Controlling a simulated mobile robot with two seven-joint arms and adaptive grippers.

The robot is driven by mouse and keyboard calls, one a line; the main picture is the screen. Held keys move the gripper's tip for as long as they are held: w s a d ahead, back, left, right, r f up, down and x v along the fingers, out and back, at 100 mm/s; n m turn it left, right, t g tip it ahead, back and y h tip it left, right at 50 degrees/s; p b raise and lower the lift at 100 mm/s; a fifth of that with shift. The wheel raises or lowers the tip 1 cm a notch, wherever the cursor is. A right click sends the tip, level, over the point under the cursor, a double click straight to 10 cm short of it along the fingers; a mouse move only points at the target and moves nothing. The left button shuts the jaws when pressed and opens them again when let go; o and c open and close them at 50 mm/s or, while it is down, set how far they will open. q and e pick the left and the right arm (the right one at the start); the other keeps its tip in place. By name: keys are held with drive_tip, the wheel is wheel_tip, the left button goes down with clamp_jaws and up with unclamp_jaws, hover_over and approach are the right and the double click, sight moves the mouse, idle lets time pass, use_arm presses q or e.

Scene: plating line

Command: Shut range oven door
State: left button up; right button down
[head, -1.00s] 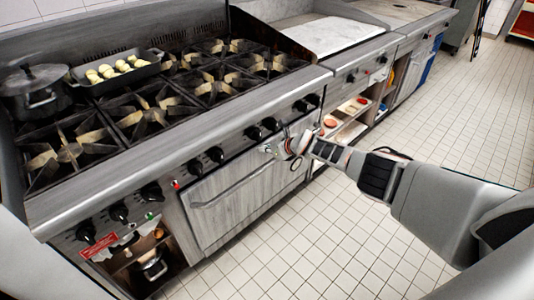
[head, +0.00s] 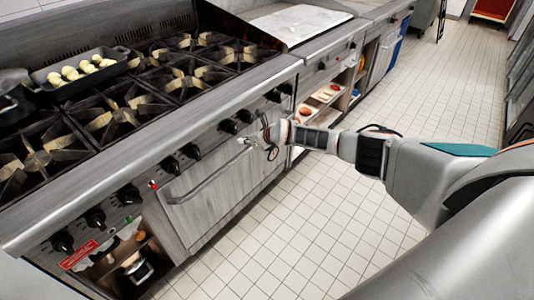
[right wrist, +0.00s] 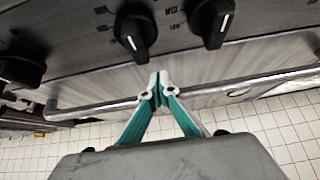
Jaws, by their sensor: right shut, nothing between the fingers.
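The range oven door (head: 225,205) is a grey metal panel below the knob row, with a long bar handle (head: 205,187) along its top. In the head view it stands upright and looks about flush with the range front; I cannot tell if a small gap is left. My right gripper (head: 255,140) is at the right end of the handle, just under the knobs. In the right wrist view my right gripper (right wrist: 157,88) has its fingertips together and empty, in front of the door's upper part and overlapping the handle bar (right wrist: 90,110). Contact is unclear. My left gripper is not in view.
Black knobs (head: 228,127) line the range front. Burners (head: 110,115) and a tray of pale round food (head: 50,82) are on top. An open shelf (head: 130,262) with a pot is left of the door. The tiled floor (head: 320,220) in front is clear.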

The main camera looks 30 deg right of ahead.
drive_tip(key=s+d, duration=0.5)
drive_tip(key=s, duration=0.7)
drive_tip(key=shift+r, duration=0.4)
drive_tip(key=s+a+m+y, duration=0.2)
drive_tip(key=s+a+m, duration=0.25)
drive_tip(key=a, duration=0.35)
drive_tip(key=s+a+m+t+y, duration=0.1)
drive_tip(key=s+a+m+y, duration=0.1)
drive_tip(key=s+a+m, duration=0.45)
drive_tip(key=s+a+m+y, duration=0.1)
drive_tip(key=s+a+y, duration=0.15)
drive_tip(key=a, duration=0.65)
drive_tip(key=s+d+f+m+h, duration=0.2)
drive_tip(key=s+f+m, duration=0.1)
drive_tip(key=s+m, duration=0.3)
drive_tip(key=s+d+f+m+h, duration=0.2)
drive_tip(key=s+d+m+h, duration=0.1)
drive_tip(key=s+m, duration=0.4)
drive_tip(key=s+d+f+m+h, duration=0.2)
drive_tip(key=s+m, duration=0.5)
drive_tip(key=m, duration=0.4)
drive_tip(key=shift+s+d+f+h, duration=0.2)
drive_tip(key=shift+d+f+h, duration=0.15)
drive_tip(key=shift+d+f, duration=0.35)
drive_tip(key=shift+a, duration=0.2)
